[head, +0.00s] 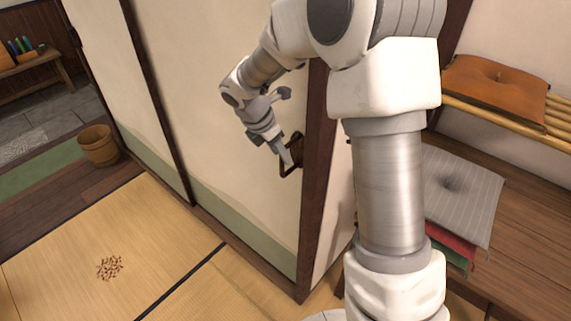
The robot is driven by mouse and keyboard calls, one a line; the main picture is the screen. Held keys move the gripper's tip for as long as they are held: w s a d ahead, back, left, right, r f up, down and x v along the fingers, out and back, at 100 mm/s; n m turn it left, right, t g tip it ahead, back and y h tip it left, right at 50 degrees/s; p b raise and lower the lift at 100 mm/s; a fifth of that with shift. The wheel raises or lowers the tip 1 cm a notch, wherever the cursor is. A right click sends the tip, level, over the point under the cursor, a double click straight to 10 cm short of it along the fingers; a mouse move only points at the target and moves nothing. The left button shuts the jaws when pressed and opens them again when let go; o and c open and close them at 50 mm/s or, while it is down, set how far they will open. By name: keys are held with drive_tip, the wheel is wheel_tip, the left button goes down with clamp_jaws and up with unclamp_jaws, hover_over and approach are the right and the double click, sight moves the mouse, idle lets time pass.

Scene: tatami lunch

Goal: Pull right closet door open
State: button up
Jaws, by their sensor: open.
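The right closet door (236,140) is a cream sliding panel with a green lower band and a dark wooden frame. A dark handle (284,172) sits near its right edge. My gripper (287,160) is at this handle, its fingers pointing down and to the right. The fingertips overlap the handle in the picture, and I cannot tell whether they touch it. My gripper is open. My arm hides part of this opening.
An orange cushion (494,88) lies on a slatted shelf at the right, above a stack topped by a grey cushion (466,190). A woven basket (97,146) stands at the left. A small pile of brown bits (110,267) lies on the tatami (60,235), otherwise clear.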

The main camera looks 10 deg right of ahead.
sight(285, 174)
drive_tip(key=x, duration=0.5)
drive_tip(key=shift+d+f+b, duration=0.1)
drive_tip(key=shift+f+b, duration=0.05)
drive_tip(key=shift+b, duration=0.15)
clamp_jaws()
idle(1.1)
